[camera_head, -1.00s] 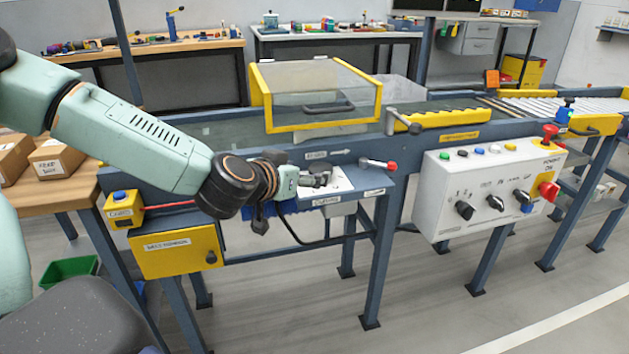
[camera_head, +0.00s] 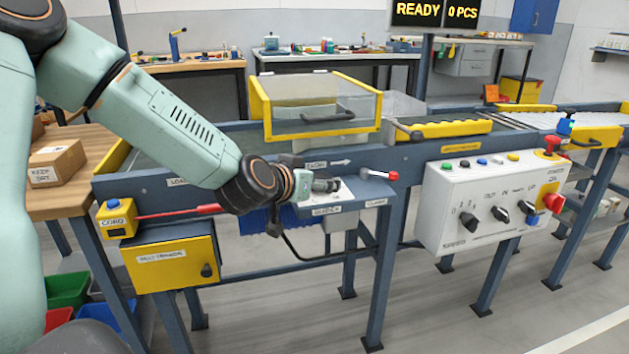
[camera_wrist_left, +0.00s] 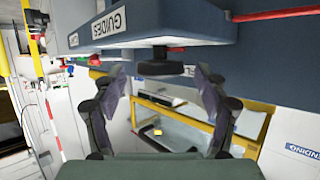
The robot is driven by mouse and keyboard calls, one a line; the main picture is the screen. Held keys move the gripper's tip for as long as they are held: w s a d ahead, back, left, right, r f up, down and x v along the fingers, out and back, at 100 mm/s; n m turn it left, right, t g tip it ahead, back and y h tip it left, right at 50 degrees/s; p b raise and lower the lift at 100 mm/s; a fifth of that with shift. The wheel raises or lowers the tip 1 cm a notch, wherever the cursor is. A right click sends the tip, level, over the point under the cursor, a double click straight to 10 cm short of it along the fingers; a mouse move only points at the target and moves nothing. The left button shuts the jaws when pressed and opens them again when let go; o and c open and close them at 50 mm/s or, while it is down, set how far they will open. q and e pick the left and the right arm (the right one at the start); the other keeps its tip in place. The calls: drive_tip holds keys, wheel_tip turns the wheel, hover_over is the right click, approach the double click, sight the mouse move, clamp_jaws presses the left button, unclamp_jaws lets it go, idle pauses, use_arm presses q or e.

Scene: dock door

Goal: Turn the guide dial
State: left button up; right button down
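The guide dial (camera_wrist_left: 162,66) is a dark round knob on a short stem at the grey plate (camera_wrist_left: 150,35) labelled GUIDES in the left wrist view. My left gripper (camera_wrist_left: 162,88) is open, with one finger on each side of the dial in that view. I see no clear contact between fingers and dial. In the head view my left gripper (camera_head: 326,186) is over the small blue-grey shelf (camera_head: 348,204) on the conveyor's front, and it hides most of the dial's area. My right gripper is not in view.
A red-tipped clamp lever (camera_head: 380,174) stands just right of the gripper. A white control box (camera_head: 485,205) with knobs hangs further right. A yellow-framed clear hood (camera_head: 315,105) stands behind. A red rod (camera_head: 180,212) and yellow box (camera_head: 172,262) lie left.

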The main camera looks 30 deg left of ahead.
use_arm(q)
drive_tip(key=c, duration=1.1)
drive_tip(key=shift+d+n+y, duration=0.15)
drive_tip(key=shift+n+y, duration=0.25)
drive_tip(key=shift+w+d+n+g+y+p, duration=0.1)
drive_tip(key=shift+d+n+g+y+p, duration=0.05)
drive_tip(key=shift+n+y+p, duration=0.4)
drive_tip(key=shift+d+n+g+y+p, duration=0.15)
drive_tip(key=shift+n+y+p, duration=0.15)
drive_tip(key=shift+y, duration=0.35)
drive_tip(key=shift+d+r+n+g+y+p, duration=0.15)
drive_tip(key=shift+n+g+y+p, duration=0.15)
drive_tip(key=shift+n+y+p, duration=0.65)
drive_tip(key=n+g+y+p, duration=0.1)
drive_tip(key=p, duration=0.1)
drive_tip(key=n+g+y+p, duration=0.1)
drive_tip(key=n+y+p, duration=0.1)
drive_tip(key=p, duration=0.1)
drive_tip(key=w+d+n+g+y+p, duration=0.1)
drive_tip(key=n+g+p, duration=0.1)
drive_tip(key=p, duration=0.1)
drive_tip(key=shift+y, duration=0.35)
drive_tip(key=shift+w+n+g+y+p, duration=0.1)
drive_tip(key=shift+n+g+y+p, duration=0.5)
drive_tip(key=shift+n+g+p, duration=0.65)
